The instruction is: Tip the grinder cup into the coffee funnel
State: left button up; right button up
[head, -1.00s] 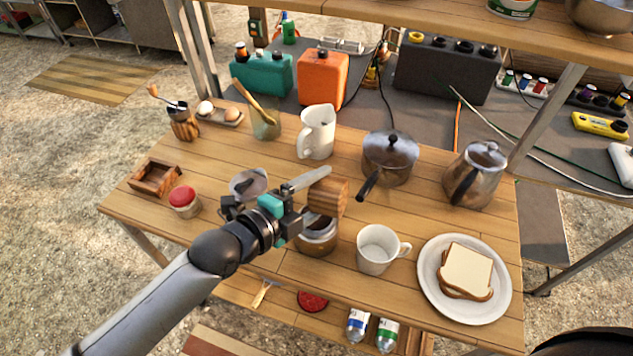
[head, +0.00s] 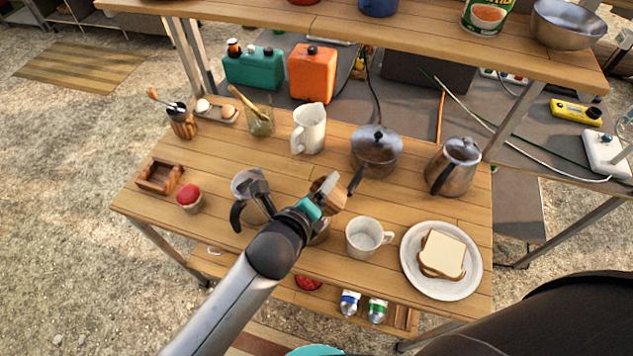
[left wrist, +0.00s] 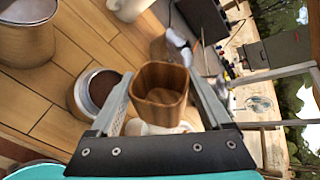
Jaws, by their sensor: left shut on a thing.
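My left gripper (head: 322,196) is shut on the wooden grinder cup (head: 328,186), holding it tilted above the table. In the left wrist view the cup (left wrist: 160,97) sits between the fingers, its square mouth towards the camera and bare wood visible inside. The coffee funnel (left wrist: 103,88) is a round metal rim filled with dark brown grounds, below and left of the cup in that view. In the head view my gripper mostly hides the metal pot base (head: 322,234) under it. My right gripper is not in view.
A white mug (head: 363,238) stands close right of the pot base. A metal pot top with a black handle (head: 236,216) stands to the left. A saucepan (head: 376,146), pitcher (head: 308,130) and kettle (head: 455,165) stand behind. A sandwich plate (head: 412,278) is at right.

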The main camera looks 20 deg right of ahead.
pick_arm(q)
jog(key=shift+s+d+r+m+t+y+p, duration=0.2)
jog(key=shift+r+m+t+y+p, duration=0.3)
jog(key=shift+m, duration=0.3)
jog(key=shift+r+m+t+y+p, duration=0.4)
jog(key=shift+m+y+p, duration=0.2)
jog(key=shift+m+y, duration=0.15)
jog(key=r+m+t+y, duration=0.1)
jog(key=m, duration=0.2)
jog(key=shift+r+t+y+p, duration=0.1)
jog(key=shift+t+y+p, duration=0.25)
jog(key=shift+t+p, duration=0.05)
jog(key=shift+r, duration=0.15)
